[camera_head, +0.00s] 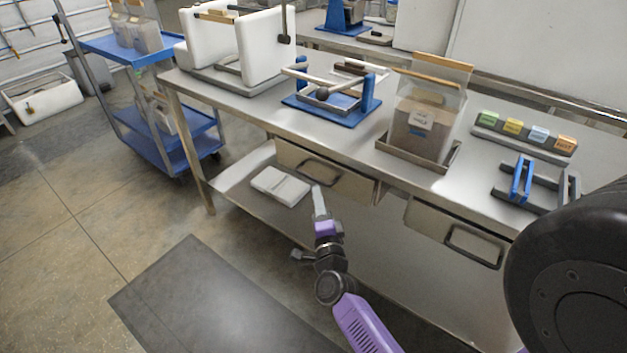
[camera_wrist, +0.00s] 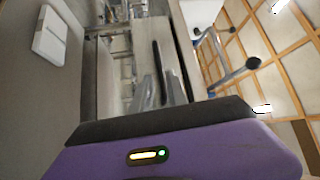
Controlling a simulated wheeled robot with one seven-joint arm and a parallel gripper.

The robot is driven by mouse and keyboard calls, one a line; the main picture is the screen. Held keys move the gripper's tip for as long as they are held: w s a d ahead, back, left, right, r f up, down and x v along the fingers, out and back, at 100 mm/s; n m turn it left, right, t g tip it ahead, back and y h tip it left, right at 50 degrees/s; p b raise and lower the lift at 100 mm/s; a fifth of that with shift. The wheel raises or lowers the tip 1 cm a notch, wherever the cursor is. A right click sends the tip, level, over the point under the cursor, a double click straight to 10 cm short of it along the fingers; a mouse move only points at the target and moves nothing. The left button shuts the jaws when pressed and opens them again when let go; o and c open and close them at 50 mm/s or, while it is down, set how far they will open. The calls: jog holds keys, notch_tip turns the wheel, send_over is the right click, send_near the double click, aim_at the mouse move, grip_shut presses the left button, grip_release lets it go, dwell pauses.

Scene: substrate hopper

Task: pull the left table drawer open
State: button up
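The left table drawer (camera_head: 352,189) is a grey metal front under the workbench top, with a dark loop handle (camera_head: 306,167). It looks flush or nearly so with the bench. My gripper (camera_head: 318,190) reaches up from below, with its fingertips at the lower bar of this handle. In the wrist view, the two grey fingers (camera_wrist: 160,90) are close together on either side of a dark bar, which appears to be the handle (camera_wrist: 158,58). The fingertips partly hide the handle in the head view.
The right drawer (camera_head: 430,217) has its own handle. A white box (camera_head: 281,186) lies on the lower shelf left of my gripper. The bench (camera_head: 235,104) carries a blue-based fixture (camera_head: 330,107), a bag in a tray (camera_head: 440,163) and labelled blocks. Floor in front, with a dark mat (camera_head: 205,300), is clear.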

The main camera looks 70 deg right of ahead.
aim_at(314, 179)
jog(key=x, duration=0.7)
grip_shut()
dwell(1.4)
